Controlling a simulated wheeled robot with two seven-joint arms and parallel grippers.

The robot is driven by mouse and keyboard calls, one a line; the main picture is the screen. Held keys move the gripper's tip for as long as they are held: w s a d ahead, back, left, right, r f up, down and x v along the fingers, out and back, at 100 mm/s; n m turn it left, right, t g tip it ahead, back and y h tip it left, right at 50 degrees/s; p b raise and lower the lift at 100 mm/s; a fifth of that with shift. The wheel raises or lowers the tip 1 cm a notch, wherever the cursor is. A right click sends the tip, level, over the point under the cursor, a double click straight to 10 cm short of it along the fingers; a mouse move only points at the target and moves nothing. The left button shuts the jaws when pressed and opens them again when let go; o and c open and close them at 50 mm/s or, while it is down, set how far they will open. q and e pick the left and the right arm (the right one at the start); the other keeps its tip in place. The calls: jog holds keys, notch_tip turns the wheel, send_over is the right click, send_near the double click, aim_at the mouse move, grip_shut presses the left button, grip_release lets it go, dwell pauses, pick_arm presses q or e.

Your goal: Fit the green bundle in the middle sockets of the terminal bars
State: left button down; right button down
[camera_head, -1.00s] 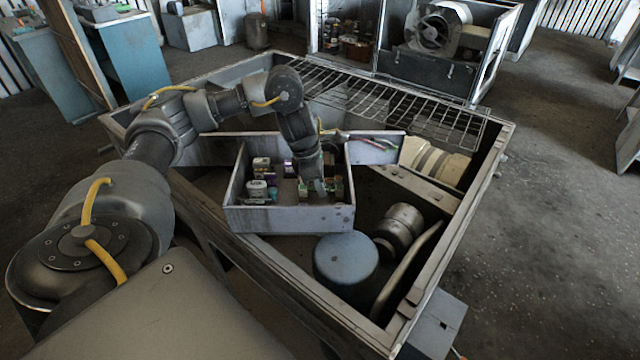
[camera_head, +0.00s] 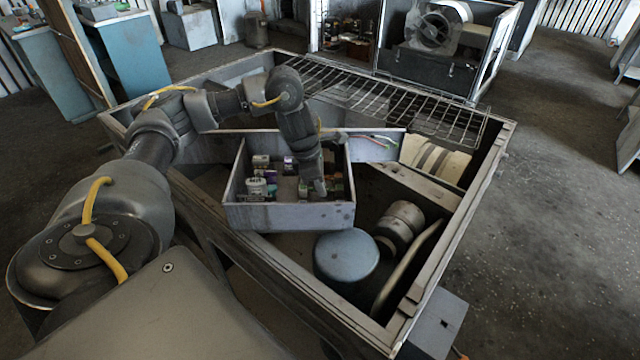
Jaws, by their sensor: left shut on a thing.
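My left gripper (camera_head: 319,186) points down into the right part of a grey open-topped box (camera_head: 290,217). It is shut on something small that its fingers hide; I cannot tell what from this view. Colored wires (camera_head: 372,140), reddish, white and green, stick out at the back right of the box, behind the gripper. The terminal bars and their sockets cannot be made out at this size. My right gripper is not in view.
Small blocks and containers (camera_head: 257,187) stand in the left part of the box. The box sits in a large housing with a wire grille (camera_head: 400,100) behind. A blue-grey round canister (camera_head: 346,257) and a cylindrical motor-like part (camera_head: 400,225) are to the right.

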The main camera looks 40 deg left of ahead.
pick_arm(q)
jog(key=shift+f, duration=0.3)
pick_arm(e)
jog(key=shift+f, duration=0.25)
pick_arm(q)
jog(key=c, duration=1.4)
grip_release()
